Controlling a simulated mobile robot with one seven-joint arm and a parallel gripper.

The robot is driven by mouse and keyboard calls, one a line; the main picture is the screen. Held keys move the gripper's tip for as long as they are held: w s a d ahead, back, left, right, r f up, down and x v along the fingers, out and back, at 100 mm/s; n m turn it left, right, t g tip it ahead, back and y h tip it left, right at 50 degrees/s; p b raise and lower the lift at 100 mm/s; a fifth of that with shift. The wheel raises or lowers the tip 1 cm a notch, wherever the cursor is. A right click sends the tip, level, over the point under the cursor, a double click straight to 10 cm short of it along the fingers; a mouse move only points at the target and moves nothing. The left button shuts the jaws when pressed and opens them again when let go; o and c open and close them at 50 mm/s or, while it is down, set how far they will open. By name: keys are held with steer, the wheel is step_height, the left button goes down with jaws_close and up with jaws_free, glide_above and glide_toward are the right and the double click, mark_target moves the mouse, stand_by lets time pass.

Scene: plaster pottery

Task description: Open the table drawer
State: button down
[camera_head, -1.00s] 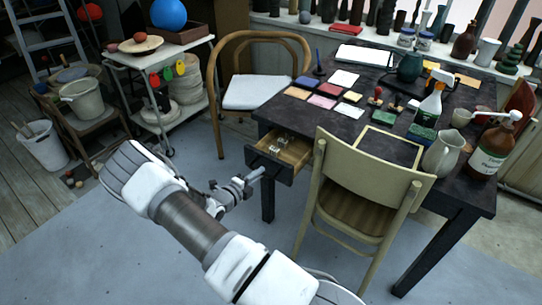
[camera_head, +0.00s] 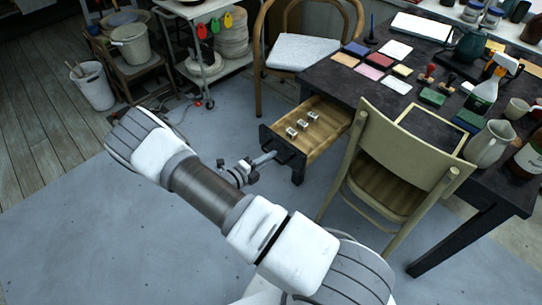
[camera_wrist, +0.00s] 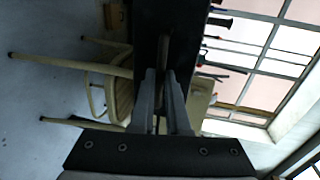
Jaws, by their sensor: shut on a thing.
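The table (camera_head: 335,75) is dark and cluttered. Its drawer (camera_head: 322,140) is pulled well out at the table's left end, with a wooden inside and a dark front. Several small pale objects (camera_head: 302,125) lie in it. My gripper (camera_head: 272,157) is at the drawer's front, on the handle, which it mostly hides. In the wrist view, the two fingers of my gripper (camera_wrist: 166,95) are close together on a thin bar at the dark drawer front (camera_wrist: 150,40).
A pale wooden chair (camera_head: 412,150) stands close to the right of the drawer. A second chair (camera_head: 300,50) with a white seat is behind it. A white trolley (camera_head: 222,66) and a bucket (camera_head: 93,86) stand at the back left. The grey floor at the front left is clear.

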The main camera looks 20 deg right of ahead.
steer(key=c, duration=0.9)
jaws_free()
steer(key=p+v, duration=0.1)
steer(key=v, duration=1.6)
steer(key=shift+s+a+p, duration=0.15)
steer(key=shift+a+p, duration=0.05)
steer(key=shift+p, duration=0.1)
